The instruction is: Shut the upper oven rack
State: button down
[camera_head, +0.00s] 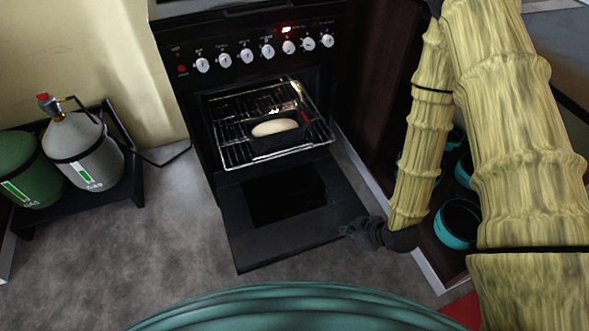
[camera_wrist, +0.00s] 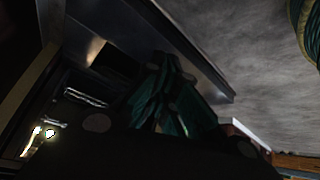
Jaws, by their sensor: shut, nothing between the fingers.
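The black oven (camera_head: 255,60) has its door (camera_head: 285,235) folded down open. A wire rack (camera_head: 230,150) sticks out of the oven over the door, with a dark pan (camera_head: 285,142) and a pale loaf (camera_head: 274,127) on it. My gripper (camera_head: 352,232) is at the door's right front corner, apart from the rack and to its lower right. It is shut and empty. In the wrist view my gripper (camera_wrist: 172,75) is dark, and metal rack bars (camera_wrist: 85,97) show at the left. I cannot tell whether the gripper touches the door.
A grey gas bottle (camera_head: 85,150) and a green one (camera_head: 28,170) stand on a black stand at the left. A dark cabinet with teal pots (camera_head: 458,222) is close on the right, behind my arm. Grey floor (camera_head: 150,250) is free left of the door.

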jog(key=w+a+r+n+t+y+b, duration=0.4)
jog(key=w+n+b, duration=0.3)
jog(key=w+n, duration=0.35)
notch_tip(320, 180, up, 8)
jog(key=w+a+n+g+y+b, duration=0.2)
jog(key=n+y+b, duration=0.45)
jog(key=n, duration=0.25)
jog(key=b, duration=0.3)
send_near(276, 154)
jog(key=s+a, duration=0.2)
jog(key=shift+w+a+f+b, duration=0.1)
jog(key=shift+w+a+b, duration=0.2)
jog(key=shift+w, duration=0.35)
jog(key=shift+w+a+f+b, duration=0.2)
jog(key=shift+w+a, duration=0.2)
jog(key=shift+w, duration=0.25)
jog(key=shift+w+a+f+b, duration=0.1)
jog(key=shift+w+a+b, duration=0.25)
jog(key=shift+w, duration=0.35)
